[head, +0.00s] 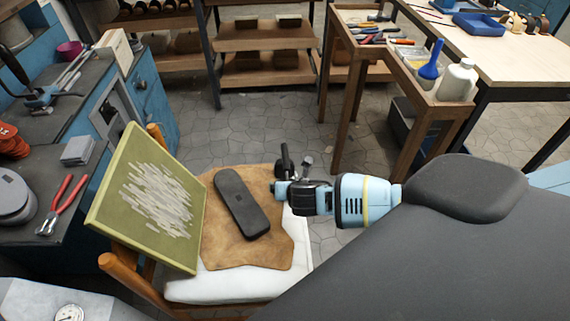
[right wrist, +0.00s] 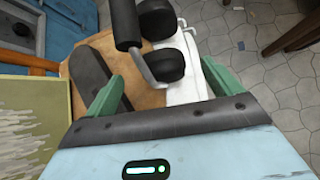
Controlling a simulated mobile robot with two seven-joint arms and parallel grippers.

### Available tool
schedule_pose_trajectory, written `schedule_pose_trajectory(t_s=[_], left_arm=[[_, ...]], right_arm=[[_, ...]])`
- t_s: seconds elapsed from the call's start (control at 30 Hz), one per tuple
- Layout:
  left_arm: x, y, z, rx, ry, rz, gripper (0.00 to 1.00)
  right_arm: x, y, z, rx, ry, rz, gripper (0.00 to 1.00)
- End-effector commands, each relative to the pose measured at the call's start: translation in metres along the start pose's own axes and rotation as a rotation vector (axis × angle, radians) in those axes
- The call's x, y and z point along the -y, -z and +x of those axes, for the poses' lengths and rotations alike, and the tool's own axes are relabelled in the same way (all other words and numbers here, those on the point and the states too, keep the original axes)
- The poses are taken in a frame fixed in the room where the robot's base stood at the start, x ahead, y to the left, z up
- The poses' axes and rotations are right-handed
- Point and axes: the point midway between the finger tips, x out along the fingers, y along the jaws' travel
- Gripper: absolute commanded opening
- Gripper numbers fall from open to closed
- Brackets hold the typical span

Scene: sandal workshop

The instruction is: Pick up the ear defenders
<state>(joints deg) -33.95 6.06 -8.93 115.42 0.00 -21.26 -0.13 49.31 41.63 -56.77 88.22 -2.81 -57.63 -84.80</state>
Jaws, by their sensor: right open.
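The ear defenders, with black cups, a black padded band and a bent grey wire, show in the right wrist view (right wrist: 170,66). They lie at the edge of the brown leather and the white cushion. In the head view only a dark part of them (head: 284,158) shows, beyond my right gripper; the rest is hidden behind it. My right gripper (head: 281,190) is open and empty over the right side of the chair. In the right wrist view its green fingers (right wrist: 162,86) stand apart on either side of the nearer cup. I cannot tell whether they touch it. My left gripper is out of view.
A dark sole-shaped piece (head: 242,203) lies on the leather (head: 275,250) on the chair seat. A green board with pale strokes (head: 150,200) leans at its left. A wooden trolley (head: 345,55) with a blue funnel and white bottle stands behind. Floor between is clear.

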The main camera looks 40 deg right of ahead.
Motion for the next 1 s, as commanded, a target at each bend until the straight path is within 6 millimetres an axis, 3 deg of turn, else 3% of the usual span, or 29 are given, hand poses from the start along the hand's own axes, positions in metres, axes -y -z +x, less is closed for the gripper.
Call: schedule_pose_trajectory(t_s=[0.27, 0.6, 1.0], left_arm=[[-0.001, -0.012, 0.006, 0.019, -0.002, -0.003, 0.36], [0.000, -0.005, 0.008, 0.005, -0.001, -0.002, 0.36], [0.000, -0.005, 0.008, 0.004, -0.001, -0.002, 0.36]], right_arm=[[0.002, 0.004, 0.036, -0.002, 0.002, 0.000, 0.91], [0.001, 0.002, 0.039, -0.001, 0.000, 0.000, 0.89], [0.001, 0.002, 0.039, -0.001, 0.000, 0.000, 0.37]])
